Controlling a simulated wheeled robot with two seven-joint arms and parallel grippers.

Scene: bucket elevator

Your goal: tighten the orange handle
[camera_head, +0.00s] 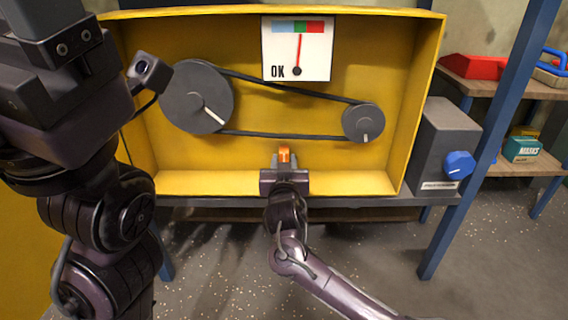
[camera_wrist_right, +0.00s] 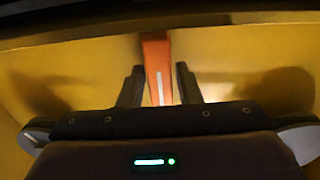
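The orange handle (camera_head: 284,154) stands at the lower middle of the yellow housing in the head view. In the right wrist view the orange handle (camera_wrist_right: 157,68) stands between my two fingers, with a pale stripe on it. My right gripper (camera_head: 284,162) is at the handle; its fingers (camera_wrist_right: 158,85) are open, with a visible gap on each side of the handle. The gauge (camera_head: 310,50) at the top has a red needle pointing up at the green band, with "OK" beside it. My left arm fills the left side; its fingers cannot be made out.
Inside the yellow housing (camera_head: 429,60), a belt (camera_head: 290,91) runs around a large pulley (camera_head: 190,90) and a small pulley (camera_head: 358,120). A grey box with a blue knob (camera_head: 458,164) stands at the right, near a blue post (camera_head: 490,150). Shelves with boxes are behind it.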

